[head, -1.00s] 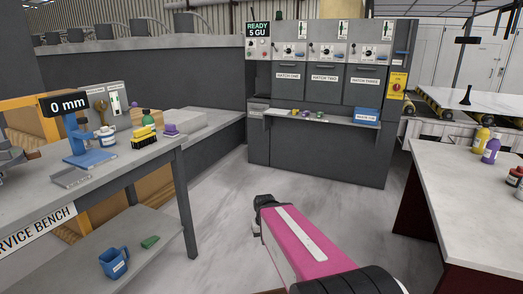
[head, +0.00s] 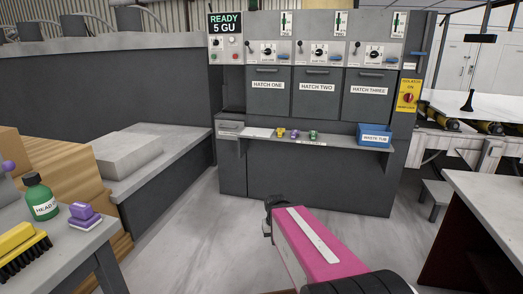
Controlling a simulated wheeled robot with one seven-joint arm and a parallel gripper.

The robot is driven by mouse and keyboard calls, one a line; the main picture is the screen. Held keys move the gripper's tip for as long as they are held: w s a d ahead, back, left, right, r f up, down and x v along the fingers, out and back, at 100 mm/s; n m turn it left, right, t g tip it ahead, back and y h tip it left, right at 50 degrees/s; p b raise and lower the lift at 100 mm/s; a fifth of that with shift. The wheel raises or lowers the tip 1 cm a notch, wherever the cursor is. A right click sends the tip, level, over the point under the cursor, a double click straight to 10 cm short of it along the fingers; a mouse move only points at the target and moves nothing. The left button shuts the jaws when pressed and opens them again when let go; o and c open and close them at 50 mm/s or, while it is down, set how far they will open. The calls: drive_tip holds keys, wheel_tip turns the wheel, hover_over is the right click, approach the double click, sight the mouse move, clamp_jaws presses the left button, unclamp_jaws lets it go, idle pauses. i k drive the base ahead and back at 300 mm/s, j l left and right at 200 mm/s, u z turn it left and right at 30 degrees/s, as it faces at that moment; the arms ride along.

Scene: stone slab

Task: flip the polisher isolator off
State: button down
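The isolator (head: 408,97) is a yellow panel with a red rotary knob, on the right end of the grey polisher cabinet (head: 306,180). Its label appears to read "ISOLATOR ON"; the knob's exact angle is too small to tell. My gripper (head: 270,216) is the dark end of my pink arm, low in the middle of the head view. It is in front of the cabinet, well apart from the isolator and lower left of it. Its fingers are too unclear to show whether they are open or shut.
The cabinet's shelf (head: 340,143) juts out with small coloured items and a blue waste tub (head: 374,135). A bench (head: 60,248) stands at left, a pale table (head: 490,195) at right, a small grey stool (head: 437,196) by the cabinet's right end. The floor between is clear.

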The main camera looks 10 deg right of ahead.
sight(408, 97)
drive_tip(key=i+l, duration=0.15)
drive_tip(key=i, duration=0.35)
drive_tip(key=i+l, duration=0.2)
drive_tip(key=i, duration=0.3)
drive_tip(key=i+l+z, duration=0.4)
drive_tip(key=l, duration=0.25)
drive_tip(key=l+z, duration=0.2)
drive_tip(key=i+l, duration=0.1)
drive_tip(key=l, duration=0.15)
drive_tip(key=i+l, duration=0.1)
drive_tip(key=l, duration=0.15)
